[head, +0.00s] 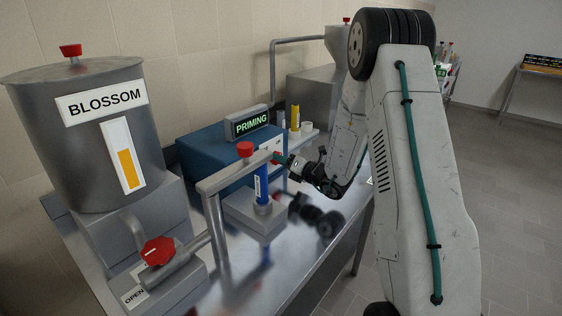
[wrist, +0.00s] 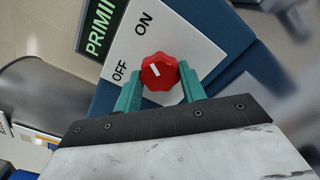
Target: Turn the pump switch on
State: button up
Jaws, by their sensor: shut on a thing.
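The pump switch is a red faceted knob (wrist: 159,70) on a white plate (wrist: 185,38) marked OFF and ON. Its short white mark points to the left in the wrist view, nearer OFF than ON. My gripper (wrist: 160,84) has its green fingers shut on the knob from both sides. In the head view my gripper (head: 284,160) is at the front of the blue pump box (head: 205,153), and the knob (head: 277,157) is mostly hidden by the fingers. The display (head: 247,123) on top of the box reads PRIMING in green.
A steel tank (head: 85,150) labelled BLOSSOM stands at left, with a red valve handle (head: 158,251) and an OPEN plate below. Open floor lies at right.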

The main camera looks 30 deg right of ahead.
jog(key=shift+d+m, duration=0.1)
jog(key=shift+m, duration=0.4)
jog(key=o, duration=1)
jog(key=shift+v, duration=3.95)
